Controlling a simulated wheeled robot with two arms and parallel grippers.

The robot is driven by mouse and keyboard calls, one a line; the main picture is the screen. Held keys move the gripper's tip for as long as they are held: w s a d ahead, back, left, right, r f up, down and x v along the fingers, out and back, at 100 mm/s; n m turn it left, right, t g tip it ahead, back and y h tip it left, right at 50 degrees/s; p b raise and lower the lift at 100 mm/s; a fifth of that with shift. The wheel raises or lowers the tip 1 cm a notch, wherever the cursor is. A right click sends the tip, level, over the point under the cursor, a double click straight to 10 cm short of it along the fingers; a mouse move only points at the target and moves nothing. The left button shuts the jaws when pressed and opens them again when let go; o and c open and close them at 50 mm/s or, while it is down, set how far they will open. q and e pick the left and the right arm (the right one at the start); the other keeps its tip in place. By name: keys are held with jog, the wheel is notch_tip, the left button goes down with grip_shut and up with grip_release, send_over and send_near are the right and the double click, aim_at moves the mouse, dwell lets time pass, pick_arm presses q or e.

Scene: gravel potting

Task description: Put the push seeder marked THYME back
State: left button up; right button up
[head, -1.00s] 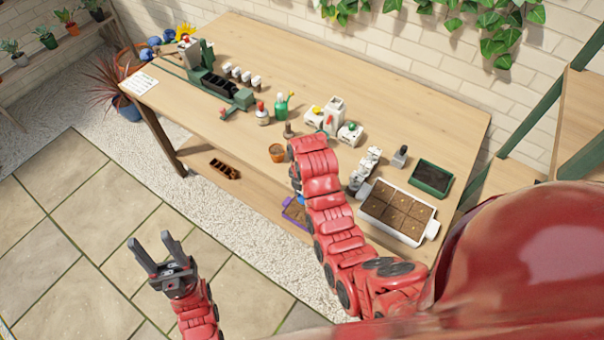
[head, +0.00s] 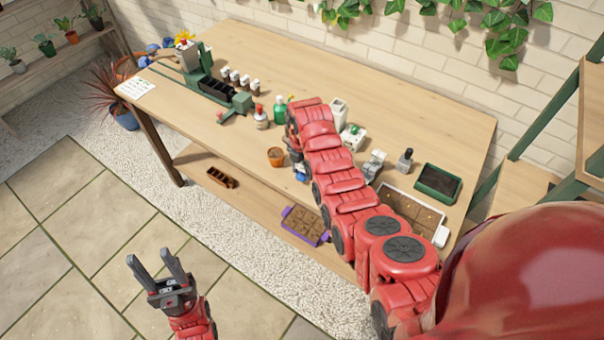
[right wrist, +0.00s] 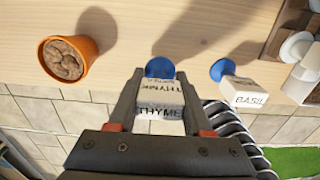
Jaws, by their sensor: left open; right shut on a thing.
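My right gripper (right wrist: 160,98) is shut on the white push seeder marked THYME (right wrist: 160,113), with its blue knob (right wrist: 160,67) between and beyond the fingertips. In the head view my right arm hides most of this gripper; a small blue and white piece (head: 301,173) shows below it near the table's front edge. A second white seeder, marked BASIL (right wrist: 250,97), with a blue knob, is just right of the held one in the right wrist view. My left gripper (head: 156,268) is open and empty over the paved floor, away from the table.
A terracotta pot (head: 276,156) of soil stands near the table's front edge, left of my right gripper. Spray bottles, white containers and a green tray (head: 438,182) stand on the table (head: 420,110). A purple tray (head: 304,226) is on the lower shelf.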

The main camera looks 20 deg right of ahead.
notch_tip(320, 180, down, 2)
jog(key=shift+f+p, duration=0.1)
jog(key=shift+p, duration=0.3)
jog(key=shift+f, duration=0.25)
jog(key=shift+f, duration=0.1)
jog(key=o, duration=1.1)
jog(key=shift+o, duration=0.2)
